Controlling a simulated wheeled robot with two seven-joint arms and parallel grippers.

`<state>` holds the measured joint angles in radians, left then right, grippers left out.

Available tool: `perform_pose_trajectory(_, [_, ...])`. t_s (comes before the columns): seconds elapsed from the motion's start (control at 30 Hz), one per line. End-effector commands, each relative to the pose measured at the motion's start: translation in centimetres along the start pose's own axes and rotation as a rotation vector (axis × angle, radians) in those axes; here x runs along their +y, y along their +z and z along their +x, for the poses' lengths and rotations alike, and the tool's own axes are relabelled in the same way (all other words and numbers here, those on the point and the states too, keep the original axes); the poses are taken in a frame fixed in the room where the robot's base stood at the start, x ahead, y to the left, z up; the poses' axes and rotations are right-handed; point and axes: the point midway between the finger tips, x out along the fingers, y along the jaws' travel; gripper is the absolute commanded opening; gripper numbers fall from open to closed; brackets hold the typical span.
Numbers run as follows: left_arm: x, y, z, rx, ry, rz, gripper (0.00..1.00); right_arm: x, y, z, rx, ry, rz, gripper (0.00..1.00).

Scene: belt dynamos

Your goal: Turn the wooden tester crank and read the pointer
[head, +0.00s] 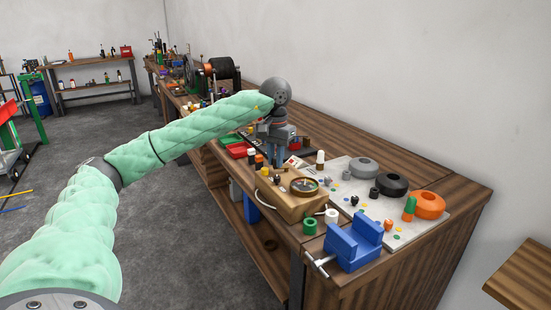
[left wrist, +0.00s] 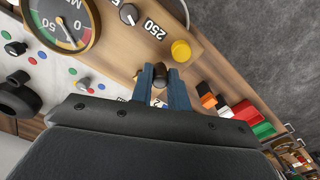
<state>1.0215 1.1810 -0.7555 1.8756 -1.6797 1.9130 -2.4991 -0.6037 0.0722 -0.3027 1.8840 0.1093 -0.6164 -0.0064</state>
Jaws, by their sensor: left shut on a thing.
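The wooden tester (head: 286,205) is a light wood box on the bench in the head view, with a round dial (head: 304,185) on top. In the left wrist view the dial (left wrist: 60,22) is cut by the top edge. Its thin pointer shows, but I cannot read an exact value. A black knob, a "250" mark and a yellow button (left wrist: 181,50) are on the panel. My left gripper (left wrist: 160,84) has its blue fingers shut around a small dark knob (left wrist: 160,70), apparently the crank's handle. The rest of the crank is hidden. My right gripper is not in view.
A blue vise (head: 352,245) stands at the bench's front edge, with a green ring (head: 310,226) beside it. A pale board (head: 400,228) with grey, black and orange rings (head: 429,205) lies to the right. A red tray (head: 238,150) is left of the gripper.

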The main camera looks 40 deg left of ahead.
Motion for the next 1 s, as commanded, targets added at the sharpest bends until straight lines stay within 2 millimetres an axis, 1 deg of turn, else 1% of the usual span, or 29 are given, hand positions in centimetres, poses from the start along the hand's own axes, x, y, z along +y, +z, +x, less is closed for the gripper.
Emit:
perform_pose_trajectory(0.03, [0.0,0.0,-0.1,0.001,0.000,0.000,0.00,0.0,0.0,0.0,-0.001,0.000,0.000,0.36])
perform_pose_trajectory(0.07, [0.0,0.0,-0.1,0.001,0.000,0.000,0.19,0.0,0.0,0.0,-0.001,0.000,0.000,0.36])
perform_pose_trajectory(0.1, [0.0,0.0,-0.1,0.001,0.000,0.000,0.27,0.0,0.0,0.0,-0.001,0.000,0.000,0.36])
perform_pose_trajectory(0.17, [0.0,0.0,-0.1,0.001,0.000,0.000,0.38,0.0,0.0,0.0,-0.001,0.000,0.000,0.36])
perform_pose_trajectory(0.43, [0.0,0.0,0.0,0.000,0.000,0.000,0.39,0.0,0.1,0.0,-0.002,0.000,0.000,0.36])
perform_pose_trajectory(0.57, [0.0,0.0,-0.6,0.001,0.000,0.000,0.39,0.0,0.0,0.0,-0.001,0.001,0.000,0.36])
perform_pose_trajectory(0.67, [0.0,-0.1,-1.9,0.003,0.000,-0.001,0.39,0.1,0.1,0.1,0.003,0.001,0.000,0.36])
perform_pose_trajectory(0.9, [0.0,-0.1,-5.9,0.002,0.000,0.000,0.39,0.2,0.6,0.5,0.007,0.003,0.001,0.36])
perform_pose_trajectory(1.0, [0.0,0.0,-6.7,0.002,0.000,-0.001,0.39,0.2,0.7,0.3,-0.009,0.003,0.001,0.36])
